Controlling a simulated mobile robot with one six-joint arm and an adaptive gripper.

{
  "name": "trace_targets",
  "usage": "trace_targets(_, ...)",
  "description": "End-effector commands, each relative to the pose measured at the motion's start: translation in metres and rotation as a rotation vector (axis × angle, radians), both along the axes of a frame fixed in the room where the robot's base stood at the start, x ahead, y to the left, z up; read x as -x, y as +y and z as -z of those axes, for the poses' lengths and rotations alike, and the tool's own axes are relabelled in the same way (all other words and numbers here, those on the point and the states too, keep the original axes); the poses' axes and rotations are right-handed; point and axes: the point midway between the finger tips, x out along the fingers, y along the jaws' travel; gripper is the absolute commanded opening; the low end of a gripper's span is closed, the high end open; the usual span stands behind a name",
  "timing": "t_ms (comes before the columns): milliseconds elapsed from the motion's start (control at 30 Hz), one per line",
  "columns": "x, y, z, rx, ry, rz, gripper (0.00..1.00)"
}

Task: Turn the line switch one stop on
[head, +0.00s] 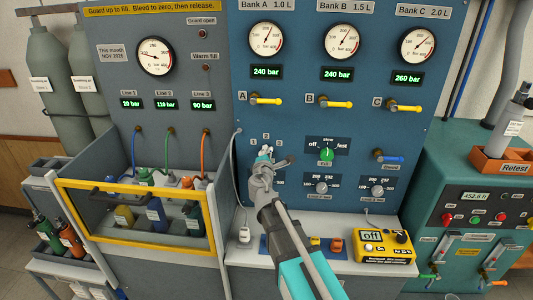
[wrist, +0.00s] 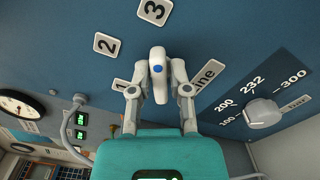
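The line switch (wrist: 158,66) is a pale grey knob with a blue dot, on the blue panel. Number plates 1 (wrist: 121,86), 2 (wrist: 106,44) and 3 (wrist: 154,11) stand around it in the wrist view. My gripper (wrist: 158,78) has one finger on each side of the knob, and the fingertips appear to press on it. I cannot tell for sure which number the switch points at. In the head view my gripper (head: 265,157) and wrist cover most of the switch, below plates 1, 2 and 3.
In the head view, a green knob (head: 327,155) and a blue-handled valve (head: 391,158) are to the right. A yellow box reading "off" (head: 384,245) sits on the ledge below.

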Motion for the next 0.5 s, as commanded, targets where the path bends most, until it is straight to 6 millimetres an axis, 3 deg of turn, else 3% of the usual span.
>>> trace_targets(33, 0.0, 0.0, 0.0001, 0.001, 0.0, 0.0, 0.41)
trace_targets(100, 0.0001, 0.0, 0.0, 0.001, 0.0, 0.0, 0.53)
trace_targets(500, 0.0012, 0.0005, -0.0001, 0.003, 0.0, -0.001, 0.53)
